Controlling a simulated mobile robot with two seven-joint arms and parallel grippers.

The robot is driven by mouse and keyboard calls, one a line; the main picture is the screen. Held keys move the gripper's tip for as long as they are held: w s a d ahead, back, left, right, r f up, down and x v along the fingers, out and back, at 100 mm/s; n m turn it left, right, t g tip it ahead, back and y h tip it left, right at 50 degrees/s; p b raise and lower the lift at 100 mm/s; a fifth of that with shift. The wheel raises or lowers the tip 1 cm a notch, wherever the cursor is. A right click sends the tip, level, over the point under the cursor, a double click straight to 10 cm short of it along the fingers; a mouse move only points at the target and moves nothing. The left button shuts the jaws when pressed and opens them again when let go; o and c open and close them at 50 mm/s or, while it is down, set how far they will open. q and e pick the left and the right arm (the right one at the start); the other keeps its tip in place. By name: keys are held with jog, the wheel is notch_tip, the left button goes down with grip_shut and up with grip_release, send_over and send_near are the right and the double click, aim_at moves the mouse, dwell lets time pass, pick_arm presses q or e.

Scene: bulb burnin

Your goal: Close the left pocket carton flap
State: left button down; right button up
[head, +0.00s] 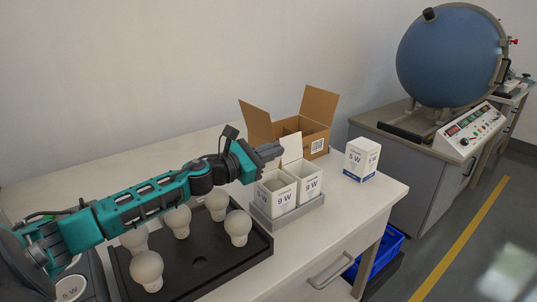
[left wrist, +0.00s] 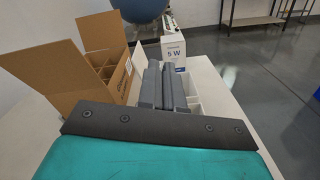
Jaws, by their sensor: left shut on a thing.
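Two white pocket cartons stand side by side in a grey holder (head: 290,216), the left pocket carton (head: 267,197) and the right pocket carton (head: 312,185). Both tops look open. A white flap (head: 292,147) stands upright at their back; which carton it belongs to is hard to tell. My left gripper (head: 270,152) is above the left carton's back, its fingertips at the flap's left edge. In the left wrist view its grey fingers (left wrist: 164,88) are close together on something thin, apparently a flap, which they mostly hide. My right gripper is out of view.
An open brown box (head: 303,125) with raised flaps stands behind the cartons. A closed white 5 W carton (head: 361,160) stands to the right. A black tray (head: 262,243) with several bulbs lies in front, under my left arm. The table's right edge is near.

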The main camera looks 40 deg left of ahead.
pick_arm(q)
jog(key=shift+s+d+f+m, duration=0.15)
jog(key=shift+d+m, duration=0.15)
jog(key=shift+m, duration=0.2)
jog(key=c, duration=1.3)
grip_release()
jog(key=shift+c, duration=0.2)
jog(key=shift+s+a+f+b, duration=0.1)
jog(key=shift+s+a+b, duration=0.05)
jog(key=shift+s+b, duration=0.3)
jog(key=v, duration=1.2)
jog(key=shift+c, duration=0.2)
